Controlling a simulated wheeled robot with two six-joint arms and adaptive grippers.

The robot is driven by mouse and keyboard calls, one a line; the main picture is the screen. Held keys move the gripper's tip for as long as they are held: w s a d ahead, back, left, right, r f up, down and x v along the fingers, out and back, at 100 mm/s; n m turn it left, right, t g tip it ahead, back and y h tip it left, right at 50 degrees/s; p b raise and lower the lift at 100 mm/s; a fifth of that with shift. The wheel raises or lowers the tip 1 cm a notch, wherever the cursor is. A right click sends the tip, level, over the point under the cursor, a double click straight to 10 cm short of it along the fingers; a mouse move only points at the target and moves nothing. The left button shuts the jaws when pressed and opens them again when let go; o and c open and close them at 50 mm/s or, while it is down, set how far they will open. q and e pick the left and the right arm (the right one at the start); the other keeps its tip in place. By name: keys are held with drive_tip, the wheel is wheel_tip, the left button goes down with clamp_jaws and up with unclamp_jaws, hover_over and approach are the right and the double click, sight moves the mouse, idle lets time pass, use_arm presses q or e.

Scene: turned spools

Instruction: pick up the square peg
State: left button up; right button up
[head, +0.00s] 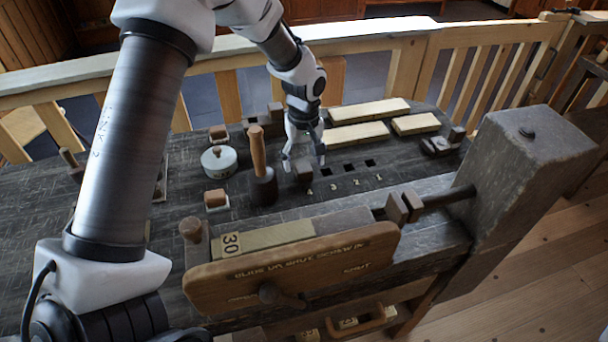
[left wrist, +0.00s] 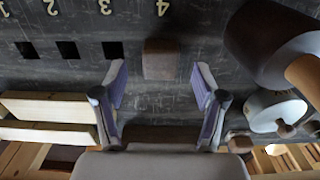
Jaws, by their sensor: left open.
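The square peg (head: 303,173) is a small dark brown block standing by the number 4, in line with three open square holes in the dark bench top. It also shows in the left wrist view (left wrist: 161,60), between the two fingers and toward their tips. My left gripper (head: 304,165) is open above the peg, with one finger to each side of it. In the left wrist view the gripper (left wrist: 159,82) shows clear gaps between both fingers and the peg. The peg's lower part is hidden, so I cannot tell how deep it sits. My right gripper is not in view.
A dark mallet (head: 263,187) with an upright handle stands close left of the peg. A round lidded pot (head: 219,161) is further left. Pale wooden boards (head: 357,135) lie behind the holes (head: 350,167). A wooden vise (head: 290,265) runs along the front.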

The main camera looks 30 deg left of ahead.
sight(304, 167)
use_arm(q)
wheel_tip(304, 167, down, 3)
drive_tip(key=shift+a+f, duration=0.1)
drive_tip(key=shift+f, duration=0.05)
drive_tip(key=c, duration=1.2)
